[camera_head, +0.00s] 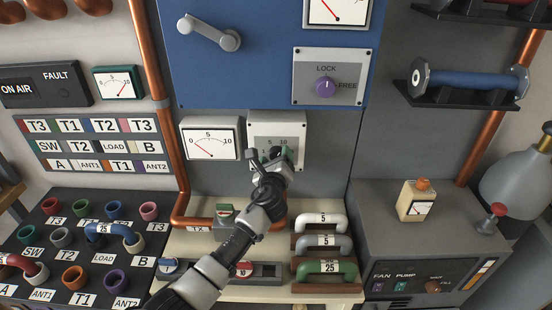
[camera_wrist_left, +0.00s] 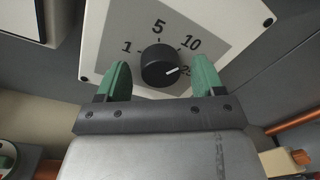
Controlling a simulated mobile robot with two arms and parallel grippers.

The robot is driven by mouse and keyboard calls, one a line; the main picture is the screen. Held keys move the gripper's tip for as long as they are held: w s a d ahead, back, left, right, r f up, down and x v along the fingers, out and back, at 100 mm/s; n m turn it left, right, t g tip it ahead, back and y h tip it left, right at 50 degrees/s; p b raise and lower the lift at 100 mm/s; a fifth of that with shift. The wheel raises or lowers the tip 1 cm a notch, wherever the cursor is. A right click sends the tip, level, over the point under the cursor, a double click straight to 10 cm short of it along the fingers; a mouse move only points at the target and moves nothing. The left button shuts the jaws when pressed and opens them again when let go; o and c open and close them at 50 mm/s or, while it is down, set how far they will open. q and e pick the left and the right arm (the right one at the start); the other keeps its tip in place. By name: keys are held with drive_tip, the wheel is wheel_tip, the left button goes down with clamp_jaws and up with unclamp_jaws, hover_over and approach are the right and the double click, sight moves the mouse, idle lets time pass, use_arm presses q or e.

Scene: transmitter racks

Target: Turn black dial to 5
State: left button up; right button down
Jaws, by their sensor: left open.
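The black dial (camera_wrist_left: 160,67) sits on a white and grey plate (camera_wrist_left: 215,25) marked 1, 5, 10 and a partly hidden 25. Its white pointer line points right, towards the 25. In the head view the plate (camera_head: 295,127) is below the blue panel, and my left gripper covers most of the dial. My left gripper (camera_head: 273,157) is open in front of the dial. In the left wrist view its green fingertips (camera_wrist_left: 160,78) stand on either side of the dial, with gaps visible. My right gripper is not in view.
A meter (camera_head: 210,138) is just left of the dial plate, and a purple LOCK/FREE knob (camera_head: 325,88) is above right. A copper pipe (camera_head: 172,150) runs down the left. Handled plugs (camera_head: 322,268) lie on the cream shelf below. A grey cabinet (camera_head: 365,215) stands at right.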

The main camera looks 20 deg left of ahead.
use_arm(q)
drive_tip(key=shift+c, duration=0.2)
drive_tip(key=c, duration=0.9)
drive_tip(key=shift+f, duration=0.1)
drive_tip(key=shift+d+n+y+b, duration=0.1)
drive_tip(key=shift+n+y+b, duration=0.2)
drive_tip(key=shift+n+b, duration=5.1)
drive_tip(key=shift+n+p, duration=0.5)
drive_tip(key=shift+n, duration=0.3)
